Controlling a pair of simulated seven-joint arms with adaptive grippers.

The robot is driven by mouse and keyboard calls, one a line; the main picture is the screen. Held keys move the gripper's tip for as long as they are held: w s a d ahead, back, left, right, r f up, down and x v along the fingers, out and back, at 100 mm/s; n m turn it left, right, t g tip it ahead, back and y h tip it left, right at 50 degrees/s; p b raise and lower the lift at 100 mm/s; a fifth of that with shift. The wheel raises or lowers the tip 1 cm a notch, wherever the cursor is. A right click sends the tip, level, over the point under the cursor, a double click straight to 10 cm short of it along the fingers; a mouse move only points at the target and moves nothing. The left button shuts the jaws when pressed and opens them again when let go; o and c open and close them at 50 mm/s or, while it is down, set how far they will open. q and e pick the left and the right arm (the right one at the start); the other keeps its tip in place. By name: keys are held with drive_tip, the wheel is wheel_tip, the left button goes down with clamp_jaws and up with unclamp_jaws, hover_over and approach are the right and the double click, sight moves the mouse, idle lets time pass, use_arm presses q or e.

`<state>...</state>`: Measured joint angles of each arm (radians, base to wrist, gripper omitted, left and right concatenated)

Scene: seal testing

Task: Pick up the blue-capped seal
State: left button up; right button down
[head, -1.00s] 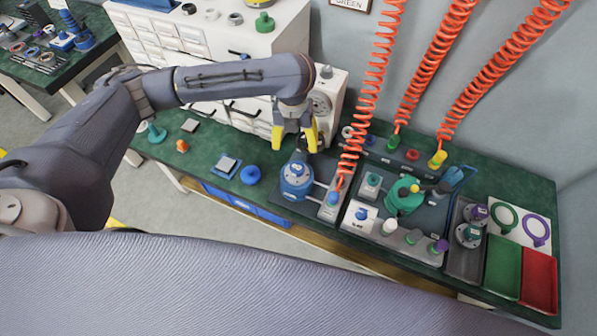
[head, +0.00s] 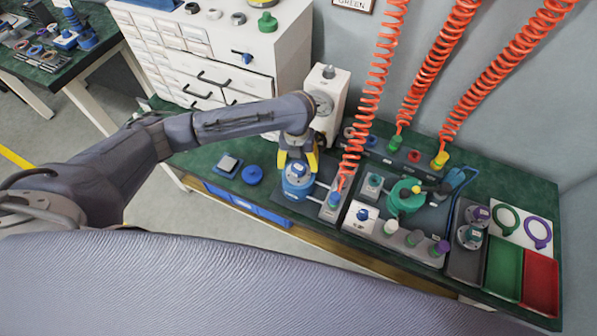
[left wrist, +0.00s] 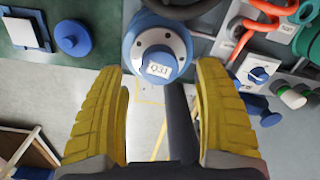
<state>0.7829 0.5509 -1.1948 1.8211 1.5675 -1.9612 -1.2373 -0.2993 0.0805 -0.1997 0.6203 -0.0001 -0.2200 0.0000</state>
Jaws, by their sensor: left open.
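The blue-capped seal (head: 297,172) has a grey metal top with a blue cap, and sits in a round blue fixture (head: 295,192) on the green bench. In the left wrist view the blue cap, labelled Q31 (left wrist: 159,66), stands at the centre of the grey disc. My left gripper (head: 297,160) has yellow fingers and is open. In the head view its fingers are at the seal, one on each side. In the left wrist view the fingers (left wrist: 163,85) are spread wide with the cap between and beyond them, and no contact shows. My right gripper is not in view.
Orange coiled hoses (head: 360,90) hang just right of my left gripper. A white box with a gauge (head: 325,100) stands behind it. To the right are a teal fixture (head: 405,198), a green tray (head: 502,268) and a red tray (head: 539,275). A blue knob (head: 252,175) lies left.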

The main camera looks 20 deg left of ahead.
sight(298, 167)
use_arm(q)
drive_tip(key=shift+f, duration=2)
clamp_jaws()
